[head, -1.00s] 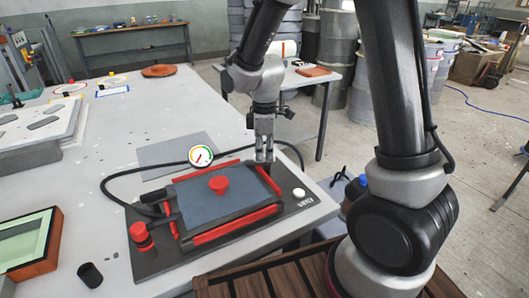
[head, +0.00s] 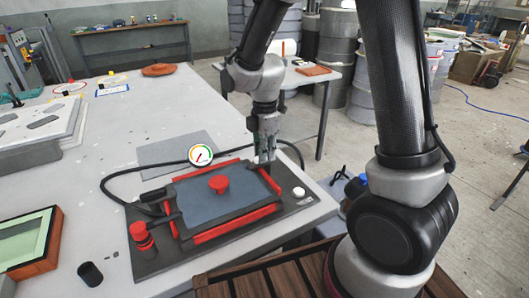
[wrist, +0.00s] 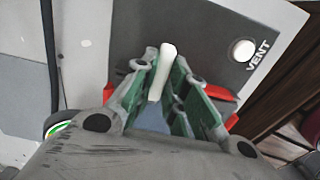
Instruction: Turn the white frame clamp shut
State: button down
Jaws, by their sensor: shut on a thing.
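The white frame clamp (wrist: 163,66) shows in the wrist view as a narrow white bar between my fingers. My gripper (wrist: 160,75) is shut on it, with green inner pads beside the bar. In the head view my gripper (head: 264,160) points down at the back right corner of the red-edged frame and hides the clamp there. The frame lies around a blue-grey panel (head: 205,203) on a dark base plate (head: 165,262).
A red knob (head: 219,184) stands on the panel. A round gauge (head: 200,155) stands behind it. A white button marked VENT (head: 298,192) is at the base's right corner, also in the wrist view (wrist: 243,50). A black hose (head: 112,181) loops left. A black cup (head: 90,274) stands front left.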

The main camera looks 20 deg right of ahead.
jog(key=c, duration=1.4)
grip_release()
jog(key=shift+c, duration=0.2)
notch_tip(320, 180, up, 12)
